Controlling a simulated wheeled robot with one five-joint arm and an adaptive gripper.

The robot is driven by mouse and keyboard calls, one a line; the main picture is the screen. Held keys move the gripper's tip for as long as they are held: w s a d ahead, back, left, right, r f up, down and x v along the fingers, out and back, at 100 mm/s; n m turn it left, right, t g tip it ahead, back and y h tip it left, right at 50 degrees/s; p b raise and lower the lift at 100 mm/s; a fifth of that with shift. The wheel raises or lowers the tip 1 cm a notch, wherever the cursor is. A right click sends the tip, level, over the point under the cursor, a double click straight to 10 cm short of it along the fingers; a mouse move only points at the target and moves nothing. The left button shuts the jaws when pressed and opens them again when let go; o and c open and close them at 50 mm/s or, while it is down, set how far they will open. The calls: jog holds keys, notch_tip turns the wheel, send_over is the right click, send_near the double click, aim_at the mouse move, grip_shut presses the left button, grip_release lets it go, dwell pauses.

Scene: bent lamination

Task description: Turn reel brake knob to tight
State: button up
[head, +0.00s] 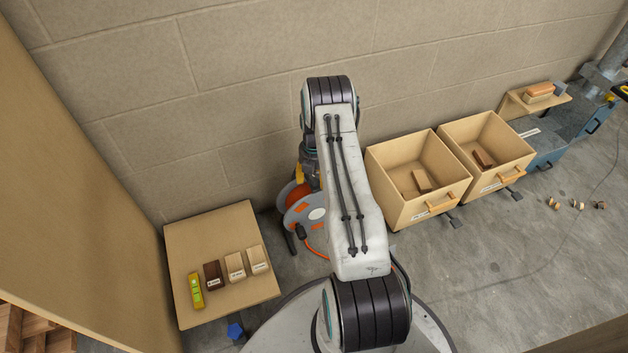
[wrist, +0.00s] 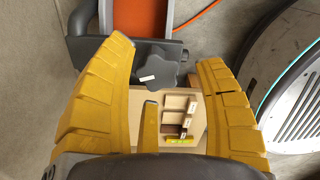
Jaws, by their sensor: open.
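The brake knob (wrist: 165,66), dark grey and lobed with a small white mark, shows in the wrist view at the upper middle. My gripper (wrist: 163,52) has yellow fingers spread wide, with the knob in view between them. I see no finger closed on it, and the gap in depth is hard to judge. The orange and grey cable reel (head: 301,212) stands on the floor by the wall in the head view, partly hidden by my arm. Its orange part (wrist: 170,14) also shows in the wrist view. No tight or loose lettering is readable.
A low wooden table (head: 205,240) left of the reel bears several wood samples and a yellow-green level (head: 195,290). Two open wooden bins (head: 405,150) (head: 478,128) stand right of my arm. An orange cable (wrist: 195,22) runs from the reel.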

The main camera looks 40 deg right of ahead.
jog(key=shift+f, duration=0.3)
jog(key=shift+c, duration=0.3)
jog(key=shift+s+f, duration=0.1)
jog(key=shift+s, duration=0.05)
jog(key=c, duration=1.1)
